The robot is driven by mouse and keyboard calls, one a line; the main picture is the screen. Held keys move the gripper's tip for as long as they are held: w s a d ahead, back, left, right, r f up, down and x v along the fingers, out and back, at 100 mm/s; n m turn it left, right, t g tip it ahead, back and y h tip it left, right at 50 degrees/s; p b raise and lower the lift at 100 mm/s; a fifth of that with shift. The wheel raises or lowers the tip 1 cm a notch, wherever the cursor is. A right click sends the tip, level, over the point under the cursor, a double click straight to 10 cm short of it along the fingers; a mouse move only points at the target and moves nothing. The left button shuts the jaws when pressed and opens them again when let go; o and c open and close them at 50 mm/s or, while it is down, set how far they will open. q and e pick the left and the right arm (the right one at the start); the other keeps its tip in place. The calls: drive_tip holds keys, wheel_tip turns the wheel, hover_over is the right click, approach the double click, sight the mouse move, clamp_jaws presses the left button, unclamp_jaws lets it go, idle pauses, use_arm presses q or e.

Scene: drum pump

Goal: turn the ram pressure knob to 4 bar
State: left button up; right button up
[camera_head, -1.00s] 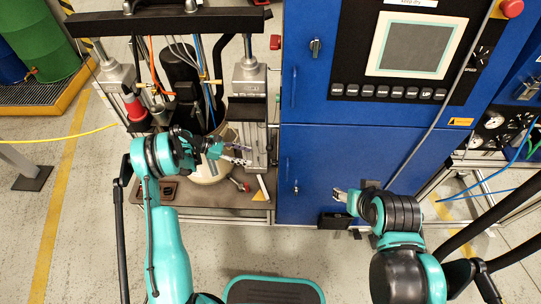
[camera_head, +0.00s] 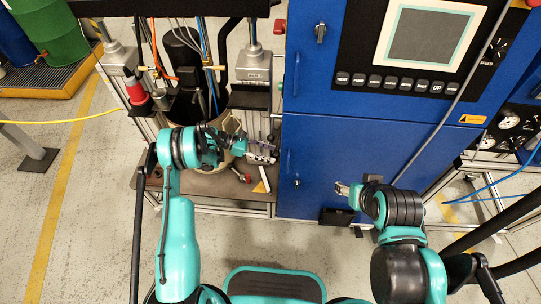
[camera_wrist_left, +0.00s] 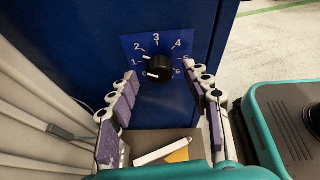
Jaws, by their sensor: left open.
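The ram pressure knob (camera_wrist_left: 160,68) is a round black knob on a blue dial plate (camera_wrist_left: 178,43) with white numbers, seen in the left wrist view. Its white mark points to the lower left, near the 0. My left gripper (camera_wrist_left: 165,76) is open, with one row of grey and purple finger pads on each side of the knob's picture. The fingers look apart from the knob. In the head view my left gripper (camera_head: 262,152) is at the pump frame, left of the blue cabinet; the knob cannot be made out there. My right gripper (camera_head: 343,188) is in front of the cabinet, too small to judge.
The blue cabinet (camera_head: 330,165) carries a control panel with a screen (camera_head: 428,37) and a button row. A pale drum stands on the pump base behind my left gripper. A pressure gauge (camera_head: 508,119) is at the right. Open floor lies in front.

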use_arm(q)
drive_tip(key=shift+d+f, duration=0.15)
drive_tip(key=shift+d, duration=0.35)
drive_tip(key=shift+c, duration=0.4)
clamp_jaws()
drive_tip(key=shift+m+t, duration=0.3)
drive_tip(key=shift+s+f+m+t+h, duration=0.15)
drive_tip(key=shift+m+t+h, duration=0.15)
drive_tip(key=shift+m+t, duration=1.45)
drive_tip(key=shift+m+g, duration=0.35)
drive_tip(key=shift+m, duration=0.1)
